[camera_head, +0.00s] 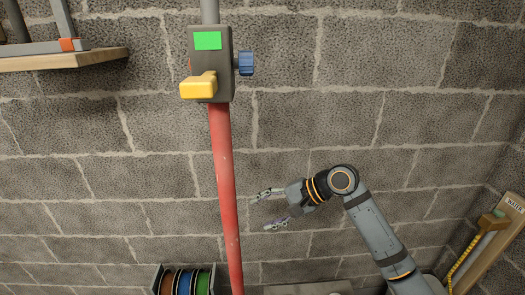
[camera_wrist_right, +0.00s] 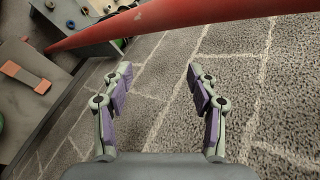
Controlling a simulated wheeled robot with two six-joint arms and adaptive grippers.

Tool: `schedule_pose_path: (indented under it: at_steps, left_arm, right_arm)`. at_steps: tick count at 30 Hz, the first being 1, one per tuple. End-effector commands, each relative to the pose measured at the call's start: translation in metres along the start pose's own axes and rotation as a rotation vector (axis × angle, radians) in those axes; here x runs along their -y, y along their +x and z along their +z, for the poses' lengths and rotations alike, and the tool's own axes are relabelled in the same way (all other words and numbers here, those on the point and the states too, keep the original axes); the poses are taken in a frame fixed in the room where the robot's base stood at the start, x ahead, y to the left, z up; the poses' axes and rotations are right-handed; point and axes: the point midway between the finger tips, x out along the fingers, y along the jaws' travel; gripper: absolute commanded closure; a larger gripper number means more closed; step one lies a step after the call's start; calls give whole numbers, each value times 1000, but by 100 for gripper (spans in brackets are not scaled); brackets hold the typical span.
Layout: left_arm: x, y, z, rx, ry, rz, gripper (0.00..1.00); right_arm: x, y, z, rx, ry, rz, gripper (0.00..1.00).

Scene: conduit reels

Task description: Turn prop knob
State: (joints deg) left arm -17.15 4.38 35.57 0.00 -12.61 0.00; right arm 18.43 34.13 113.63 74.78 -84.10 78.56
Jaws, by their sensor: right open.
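The red prop (camera_head: 223,190) stands in front of the block wall, with a grey tube at its top. A dark grey housing (camera_head: 225,75) on it carries a green label (camera_head: 208,40), a yellow lever (camera_head: 198,86) and a blue knob (camera_head: 245,62) on its right side. My right gripper (camera_head: 268,210) is open and empty, to the right of the red tube and well below the knob. In the right wrist view its two purple-padded fingers (camera_wrist_right: 158,88) are apart, and the red tube (camera_wrist_right: 180,14) crosses beyond them. The knob is not in that view. My left gripper is not in view.
A wooden shelf (camera_head: 65,60) is at the upper left. A rack of coloured reels (camera_head: 185,281) stands at the bottom. Wooden boards and a yellow item (camera_head: 492,221) lean at the lower right. The wall area around my right gripper is clear.

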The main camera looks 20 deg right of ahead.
Motion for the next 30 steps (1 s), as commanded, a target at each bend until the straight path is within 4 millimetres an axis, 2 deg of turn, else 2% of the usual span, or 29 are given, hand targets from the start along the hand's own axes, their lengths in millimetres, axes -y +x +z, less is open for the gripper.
schedule_pose_path:
  at_steps: [1,2,3,5,6,9,12,15,20,23,30]
  left_arm:
    - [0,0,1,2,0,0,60]
    - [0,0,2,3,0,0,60]
    - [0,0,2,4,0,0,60]
    - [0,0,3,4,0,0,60]
    - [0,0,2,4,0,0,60]
    - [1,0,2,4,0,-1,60]
    - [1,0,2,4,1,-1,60]
    - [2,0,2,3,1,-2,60]
    - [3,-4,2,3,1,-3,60]
    - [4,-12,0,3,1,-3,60]
    - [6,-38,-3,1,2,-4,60]
  right_arm:
    - [46,-36,0,52,123,-67,41]
    - [72,-59,5,105,218,-105,41]
    - [105,-94,13,182,342,-152,41]
    - [147,-148,29,303,505,-203,41]
    - [168,-181,40,379,593,-224,41]
    - [202,-249,66,538,743,-247,41]
    - [216,-289,82,634,821,-244,41]
    - [220,-303,89,672,849,-239,41]
    - [224,-300,92,676,851,-236,41]
    - [232,-290,100,677,849,-233,41]
    - [256,-251,125,680,848,-233,41]
